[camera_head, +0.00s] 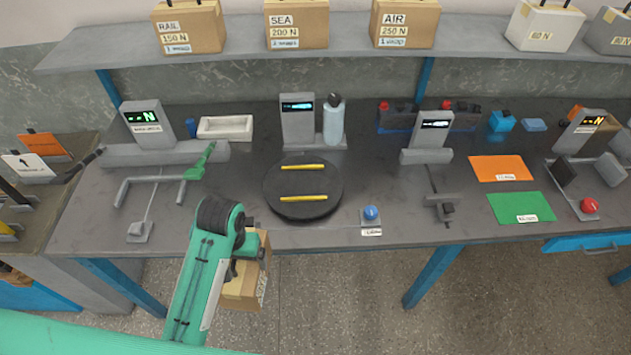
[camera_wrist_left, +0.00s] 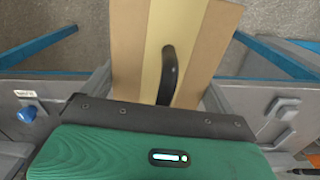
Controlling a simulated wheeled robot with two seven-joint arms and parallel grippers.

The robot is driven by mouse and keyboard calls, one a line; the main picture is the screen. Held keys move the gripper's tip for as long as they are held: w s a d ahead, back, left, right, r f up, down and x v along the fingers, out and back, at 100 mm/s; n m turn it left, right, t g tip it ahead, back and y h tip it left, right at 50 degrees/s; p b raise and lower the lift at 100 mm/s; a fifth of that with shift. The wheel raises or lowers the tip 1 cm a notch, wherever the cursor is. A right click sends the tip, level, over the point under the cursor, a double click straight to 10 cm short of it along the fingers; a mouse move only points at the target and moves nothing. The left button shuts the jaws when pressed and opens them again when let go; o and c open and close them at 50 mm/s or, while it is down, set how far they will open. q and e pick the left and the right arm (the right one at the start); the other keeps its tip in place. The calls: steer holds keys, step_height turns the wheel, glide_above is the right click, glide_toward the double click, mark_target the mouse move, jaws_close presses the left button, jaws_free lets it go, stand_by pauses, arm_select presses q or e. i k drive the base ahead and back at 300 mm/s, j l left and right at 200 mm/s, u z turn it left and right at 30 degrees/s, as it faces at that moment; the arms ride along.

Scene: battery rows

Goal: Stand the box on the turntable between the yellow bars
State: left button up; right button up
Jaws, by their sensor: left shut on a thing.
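The cardboard box (camera_head: 243,290) is held in front of the table's front edge, below the tabletop, in the head view. My left gripper (camera_head: 247,250) is shut on it, and the green arm covers part of it. In the left wrist view the box (camera_wrist_left: 205,45), with a pale tape strip and a black handle (camera_wrist_left: 168,72), sits between the fingers of my left gripper (camera_wrist_left: 160,85). The round black turntable (camera_head: 303,183) lies on the table, up and right of the box. Two yellow bars (camera_head: 303,167) (camera_head: 304,198) lie across it, with an empty strip between them. My right gripper is not in view.
A display post (camera_head: 297,120) and a bottle (camera_head: 333,120) stand behind the turntable. A blue button (camera_head: 371,213) is at its front right. A grey frame with a green handle (camera_head: 198,165) is to its left. The shelf (camera_head: 345,50) above holds several boxes.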

mark_target(302, 183)
steer(key=l+u, duration=0.4)
steer(key=l, duration=1.7)
